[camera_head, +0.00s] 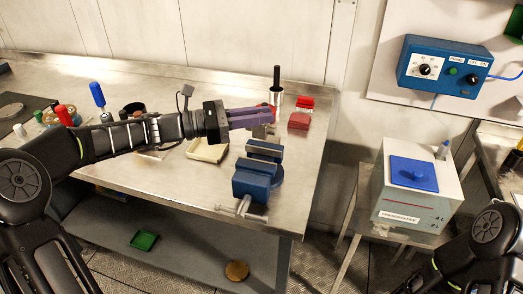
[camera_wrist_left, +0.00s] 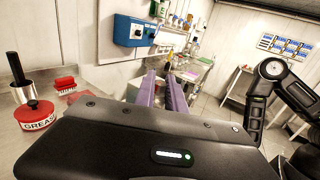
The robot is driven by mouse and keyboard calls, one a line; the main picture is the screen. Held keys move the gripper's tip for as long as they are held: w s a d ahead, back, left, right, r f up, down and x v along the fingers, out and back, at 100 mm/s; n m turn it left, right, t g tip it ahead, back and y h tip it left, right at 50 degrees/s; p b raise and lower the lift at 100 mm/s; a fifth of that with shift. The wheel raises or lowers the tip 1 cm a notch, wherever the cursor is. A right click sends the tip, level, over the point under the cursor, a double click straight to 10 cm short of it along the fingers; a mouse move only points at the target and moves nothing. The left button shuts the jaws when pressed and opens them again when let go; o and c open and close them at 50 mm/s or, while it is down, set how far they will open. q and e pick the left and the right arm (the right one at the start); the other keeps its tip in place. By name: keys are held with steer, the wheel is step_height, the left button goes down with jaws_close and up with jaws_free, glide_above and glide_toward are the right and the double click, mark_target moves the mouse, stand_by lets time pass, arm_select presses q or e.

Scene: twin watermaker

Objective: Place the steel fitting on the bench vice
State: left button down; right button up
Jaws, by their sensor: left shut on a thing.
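My left gripper (camera_head: 268,117) reaches in from the left above the bench, with its purple fingers shut on the small grey steel fitting (camera_head: 263,131), of which a bit shows below the fingertips. The blue bench vice (camera_head: 251,182) stands at the bench's right front, with a steel screw handle toward the front. The fitting is just behind and above the vice jaws in the picture, apart from them as far as I can tell. In the left wrist view the purple fingers (camera_wrist_left: 166,92) point away and the fitting is not clear. My right gripper is out of view.
A red grease tin (camera_wrist_left: 38,115) with a black-handled tool and a red brush (camera_head: 304,102) stand behind the gripper. A beige tray (camera_head: 207,151) lies left of the vice. A blue-lidded box (camera_head: 413,174) stands right of the bench; a blue control box (camera_head: 443,66) hangs on the wall.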

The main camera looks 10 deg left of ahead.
mark_target(259, 131)
arm_select(q)
steer(key=shift+f, duration=2.2)
steer(key=shift+f, duration=1.85)
steer(key=shift+f, duration=0.1)
steer(key=c, duration=1.4)
jaws_free()
steer(key=shift+f, duration=0.1)
steer(key=shift+r, duration=0.2)
steer(key=shift+s+a+f, duration=0.1)
steer(key=shift+s+a, duration=0.05)
steer(key=shift+a, duration=0.25)
steer(key=b+v, duration=0.1)
steer(key=v, duration=1)
steer(key=shift+s, duration=0.15)
